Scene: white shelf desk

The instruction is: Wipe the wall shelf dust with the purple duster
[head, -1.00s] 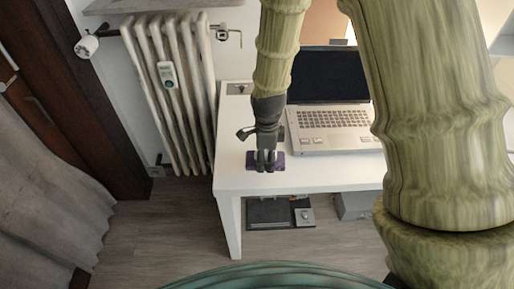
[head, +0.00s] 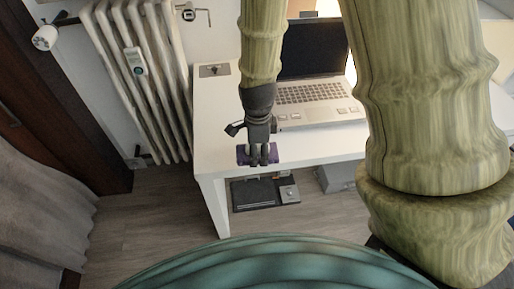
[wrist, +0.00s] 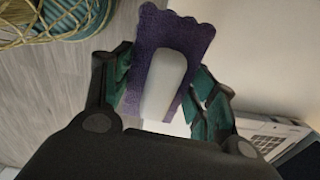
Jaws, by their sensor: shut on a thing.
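The purple duster (head: 242,154) is at the left front part of the white desk top in the head view. In the wrist view the duster (wrist: 190,32) shows a purple scalloped pad with a pale grey handle (wrist: 164,82). My gripper (head: 259,160) points down over it. In the wrist view my gripper (wrist: 165,90) has a finger on each side of the handle and is shut on the duster. Whether the pad touches the desk is hard to tell. The wall shelf and its dust cannot be made out in the current views.
An open laptop (head: 318,94) stands on the white desk (head: 215,120), right of my gripper. A radiator (head: 150,80) is on the wall at the left. A dark device (head: 255,193) lies under the desk. Bare floor (head: 150,215) is open in front.

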